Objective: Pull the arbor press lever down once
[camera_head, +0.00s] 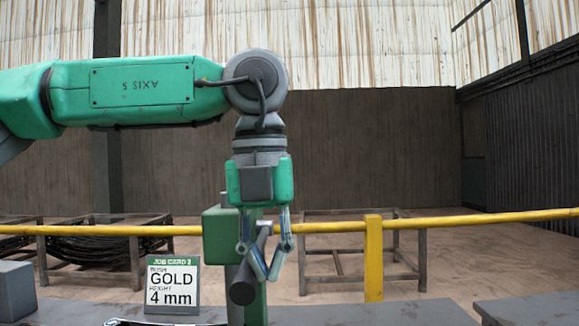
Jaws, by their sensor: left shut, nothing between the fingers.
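The arbor press stands near the middle, with a green head (219,236) and a green column below. A dark grey round bar, which looks like its lever (243,290), slopes toward me with its blunt end low. My left gripper (268,277) hangs down from the green arm, right at the press. Its fingers are shut with nothing between them. They overlap the bar's right side in the picture; I cannot tell whether they touch it. The gripper hides part of the press column. My right gripper is not in view.
A job card (173,284) reading GOLD, 4 mm stands left of the press. A grey block (16,290) sits at the far left. The grey bench top (375,314) is clear right of the press. A yellow rail (450,222) and post cross behind, with metal racks beyond.

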